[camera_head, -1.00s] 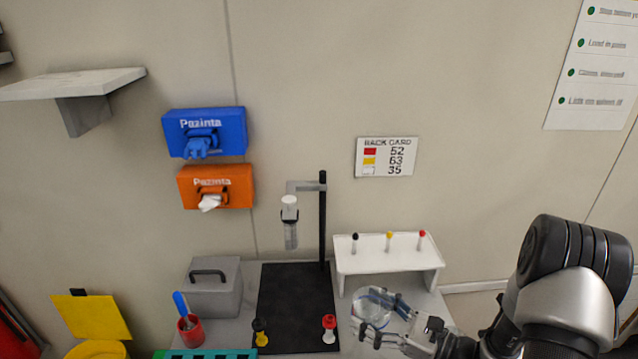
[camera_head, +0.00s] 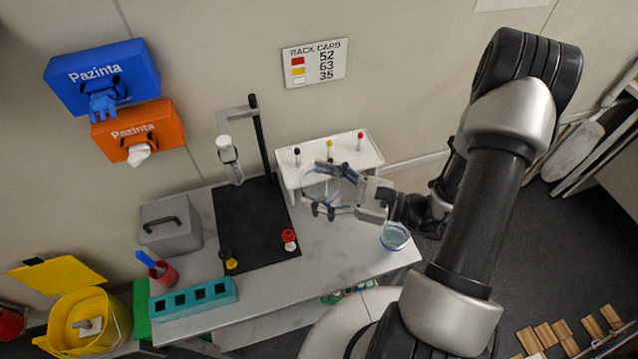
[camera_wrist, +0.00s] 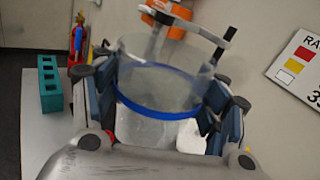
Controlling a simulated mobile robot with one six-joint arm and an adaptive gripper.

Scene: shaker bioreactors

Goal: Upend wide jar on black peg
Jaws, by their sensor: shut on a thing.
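My gripper (camera_head: 328,188) is shut on a clear wide jar (camera_head: 318,184), holding it in front of the white rack (camera_head: 345,172). In the wrist view the jar (camera_wrist: 160,85) sits between the fingers, with a blue band around it; I cannot tell which end is its mouth. The black peg (camera_head: 297,154) stands at the left of the rack's top, bare, behind and up-left of the jar.
A second clear jar with a blue rim (camera_head: 395,237) stands on the bench's right end. A black mat (camera_head: 240,240) with a stand (camera_head: 262,145) and small red and yellow-black items lies left. A teal block (camera_head: 195,298) and yellow bin (camera_head: 88,322) are at lower left.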

